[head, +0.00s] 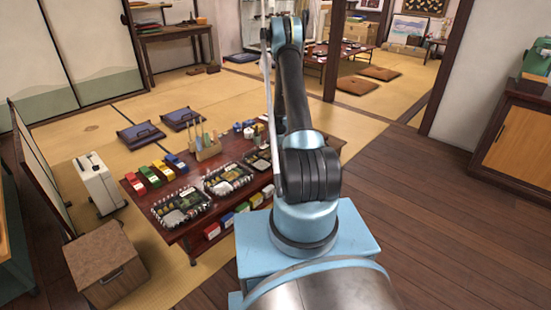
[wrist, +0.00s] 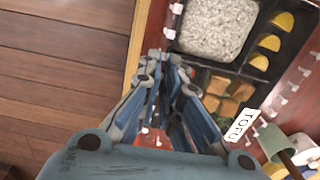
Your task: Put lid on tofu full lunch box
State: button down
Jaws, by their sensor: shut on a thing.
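The tofu lunch box (wrist: 208,68) lies under my gripper in the wrist view. It is dark, with speckled rice (wrist: 218,32), several yellow slices (wrist: 270,42) and brown tofu cubes (wrist: 228,92) in separate compartments. A white label reading TOFU (wrist: 239,126) shows at its lower right. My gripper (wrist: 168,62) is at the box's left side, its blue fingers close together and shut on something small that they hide. I cannot make out a lid in either view. In the head view my arm hides the gripper.
The low table (head: 222,157) holds several filled boxes, one at its near left (head: 181,207). A wooden holder (head: 205,150) stands behind them. Small coloured boxes (head: 150,176) line the left end. A green cup (wrist: 273,143) is near the label. Wood floor right of the table is clear.

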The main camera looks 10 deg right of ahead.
jog(key=shift+f, duration=0.5)
dwell(1.0)
jog(key=c, duration=1.2)
grip_release()
jog(key=shift+o, duration=0.2)
jog(key=shift+r, duration=0.15)
jog(key=shift+r, duration=3.85)
